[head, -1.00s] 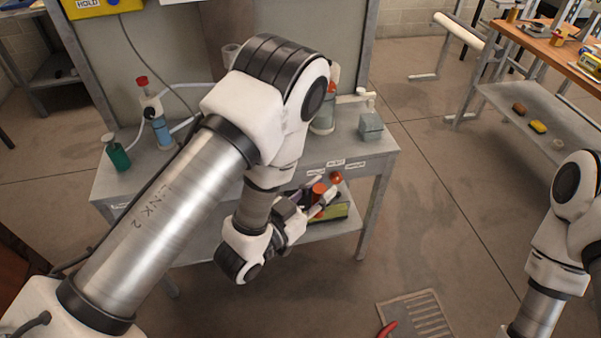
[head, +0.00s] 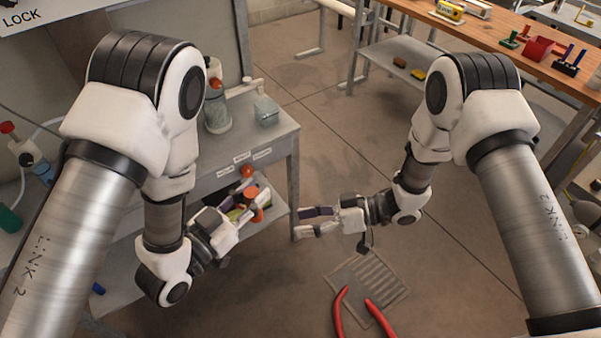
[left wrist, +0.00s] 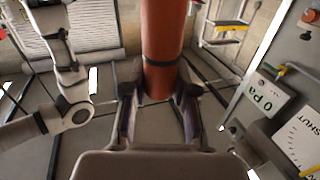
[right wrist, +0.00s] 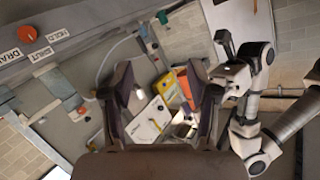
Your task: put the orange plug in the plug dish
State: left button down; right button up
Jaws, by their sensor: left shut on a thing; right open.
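The orange plug (head: 251,194) is held by my left gripper (head: 240,212), in front of the bench's lower shelf. In the left wrist view the plug (left wrist: 163,35) is a long orange cylinder with a dark band, standing up between the closed fingers (left wrist: 160,95). My right gripper (head: 318,219) is open and empty, to the right of the bench leg. In the right wrist view its fingers (right wrist: 160,95) are spread apart. I cannot pick out the plug dish for certain; a red open tray (head: 538,48) sits on the wooden table at the back right.
The grey bench (head: 270,135) carries a clear block (head: 266,112) and has an orange knob (head: 248,171) on its front. Boxes (right wrist: 150,122) lie on its lower shelf. The floor between bench and wooden table (head: 480,40) is open.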

jog(key=w+a+r+n+g+h, duration=0.1)
jog(key=w+r+n+g, duration=0.15)
jog(key=r+n, duration=0.3)
jog(key=w+a+r+n+g+h, duration=0.1)
jog(key=r+n+g+h, duration=0.15)
jog(key=r+n, duration=0.3)
jog(key=shift+m+g+y, duration=0.3)
jog(key=shift+m+y, duration=0.25)
jog(key=shift+m, duration=0.05)
jog(key=x, duration=1.1)
jog(key=shift+d, duration=0.1)
grip_shut()
pick_arm(q)
jog(key=c, duration=0.8)
grip_release()
